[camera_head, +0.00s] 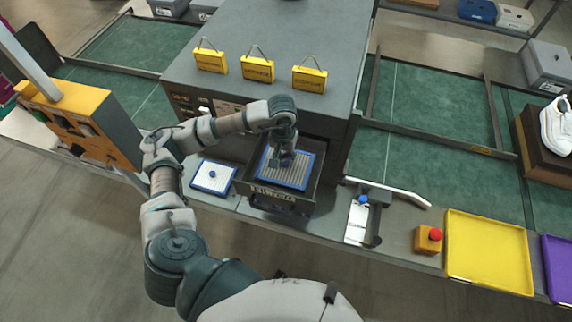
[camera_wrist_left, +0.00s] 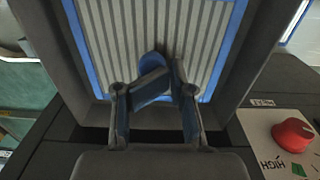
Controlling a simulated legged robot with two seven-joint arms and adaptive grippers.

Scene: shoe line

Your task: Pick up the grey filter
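The grey filter (camera_head: 299,181), a ribbed panel with a blue frame, lies in an open dark drawer (camera_head: 317,158) in the middle of the head view. It also fills the top of the left wrist view (camera_wrist_left: 105,40), with a rounded blue knob (camera_wrist_left: 152,60) on it. My left gripper (camera_head: 284,158) is over the filter. In the left wrist view its fingertips (camera_wrist_left: 168,80) converge right by the knob and partly cover it. I cannot tell whether they hold it. My right gripper is not in view.
A lighter blue-framed panel (camera_head: 205,178) lies on the counter left of the drawer. A red button (camera_head: 435,234), a yellow tray (camera_head: 487,250) and a white-handled device (camera_head: 357,222) are to the right. Yellow tags (camera_head: 258,70) stand on the grey machine top behind.

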